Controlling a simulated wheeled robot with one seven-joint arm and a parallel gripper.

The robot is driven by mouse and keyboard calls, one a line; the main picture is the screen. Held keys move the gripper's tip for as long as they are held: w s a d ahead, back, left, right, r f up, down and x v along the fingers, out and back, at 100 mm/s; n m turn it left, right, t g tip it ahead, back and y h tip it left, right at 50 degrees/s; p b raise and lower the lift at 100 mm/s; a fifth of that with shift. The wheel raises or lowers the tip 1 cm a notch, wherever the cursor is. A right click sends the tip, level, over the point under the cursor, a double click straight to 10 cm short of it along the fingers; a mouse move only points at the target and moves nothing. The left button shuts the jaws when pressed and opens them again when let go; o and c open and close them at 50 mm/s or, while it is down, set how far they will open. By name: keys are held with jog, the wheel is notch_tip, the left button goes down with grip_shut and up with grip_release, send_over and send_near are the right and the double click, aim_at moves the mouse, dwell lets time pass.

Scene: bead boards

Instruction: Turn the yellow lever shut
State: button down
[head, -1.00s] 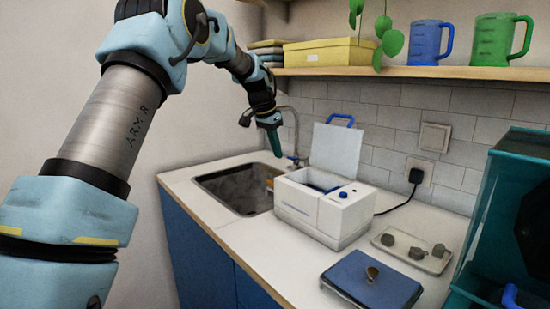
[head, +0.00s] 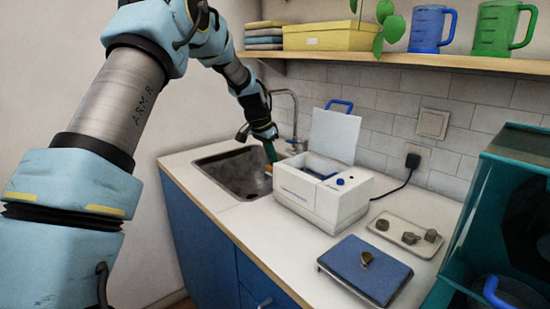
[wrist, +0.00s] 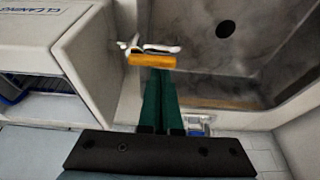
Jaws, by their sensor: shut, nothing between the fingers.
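The yellow lever (wrist: 152,61) shows in the wrist view as an orange-yellow bar with a pale metal piece behind it. It lies across the tips of my gripper (wrist: 160,73), by the sink's edge. In the head view, the lever (head: 269,168) is a small orange patch at the sink's right side, beside the white machine. My gripper (head: 271,157) points down just above it, with green fingers shut together and empty. The fingertips are at or very near the lever; I cannot tell whether they touch it.
The sink (head: 222,176) is left of the white machine (head: 310,203), whose lid stands open. A tap (head: 295,112) rises behind. A blue board (head: 365,275) and a tray (head: 404,252) with several small dark pieces lie to the right. A loaded shelf (head: 400,65) hangs above.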

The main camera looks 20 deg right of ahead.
jog(key=shift+a+n+t+b, duration=0.15)
jog(key=shift+a+n+t, duration=0.05)
jog(key=shift+n, duration=0.4)
jog(key=shift+a+n+t+b, duration=0.15)
jog(key=shift+n+t, duration=0.05)
jog(key=shift+n, duration=0.4)
jog(key=shift+a+n, duration=0.15)
jog(key=shift+n, duration=0.25)
jog(key=n, duration=0.1)
jog(key=a+n+t+y, duration=0.1)
jog(key=n, duration=0.3)
jog(key=shift+s+a+y, duration=0.2)
jog(key=shift+s+y, duration=0.1)
jog(key=shift+s, duration=0.1)
jog(key=n+y, duration=0.1)
jog(key=n, duration=0.1)
jog(key=s+a+n+p, duration=0.1)
jog(key=n, duration=0.2)
jog(key=n+t+y, duration=0.1)
jog(key=n, duration=0.2)
jog(key=shift+s+a+y, duration=0.25)
jog(key=shift+s+y, duration=0.05)
jog(key=shift+s, duration=0.1)
jog(key=shift+d+p, duration=0.2)
jog(key=shift+p, duration=0.15)
jog(key=shift+s+d, duration=0.1)
jog(key=shift+d, duration=0.55)
